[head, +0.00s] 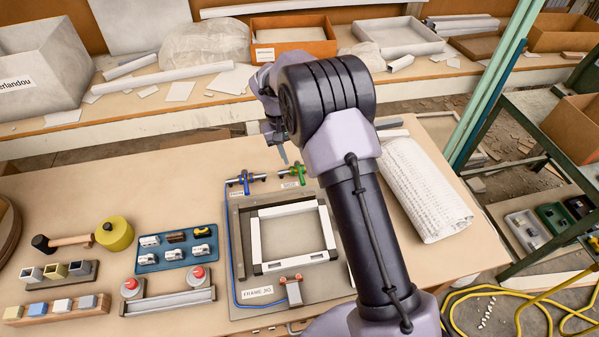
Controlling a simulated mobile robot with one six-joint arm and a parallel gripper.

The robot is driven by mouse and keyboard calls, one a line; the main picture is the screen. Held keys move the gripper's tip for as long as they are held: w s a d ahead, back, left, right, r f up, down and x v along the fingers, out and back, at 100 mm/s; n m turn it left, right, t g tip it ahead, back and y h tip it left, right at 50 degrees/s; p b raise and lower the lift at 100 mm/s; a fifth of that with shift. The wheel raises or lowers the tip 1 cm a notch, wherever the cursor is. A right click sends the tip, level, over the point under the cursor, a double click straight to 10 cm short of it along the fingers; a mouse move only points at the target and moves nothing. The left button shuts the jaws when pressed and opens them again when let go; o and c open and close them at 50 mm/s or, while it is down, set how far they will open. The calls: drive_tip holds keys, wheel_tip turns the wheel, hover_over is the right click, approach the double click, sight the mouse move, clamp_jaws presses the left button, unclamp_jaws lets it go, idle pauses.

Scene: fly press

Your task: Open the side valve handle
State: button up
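Two small valves stand at the back edge of the frame jig (318,288). The one with the green handle (299,176) is beside a label that seems to read SIDE (292,185). The one with the blue handle (244,181) is to its left, with its own small label (237,194). My gripper (283,156) hangs above and behind the green handle, apart from it, pointing down. Only a narrow finger tip shows clearly; my wrist hides the rest, so its opening is unclear. I see nothing held in it.
A white frame (261,240) lies in the jig. A white textured roll (425,190) lies to the right of my arm. A blue tray (174,249) of small parts, a mallet (70,242) and a yellow-green round object (114,233) are left. The table behind the tray is clear.

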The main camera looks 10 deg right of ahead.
sight(302, 179)
drive_tip(key=f+b, duration=0.1)
drive_tip(key=f, duration=0.2)
drive_tip(key=d+f, duration=0.1)
drive_tip(key=f, duration=0.3)
drive_tip(key=d+f+b, duration=0.1)
drive_tip(key=f, duration=0.3)
drive_tip(key=shift+d+f+b, duration=0.15)
drive_tip(key=shift+f+b, duration=0.1)
drive_tip(key=shift+b, duration=0.1)
clamp_jaws()
drive_tip(key=shift+w, duration=0.1)
idle(0.5)
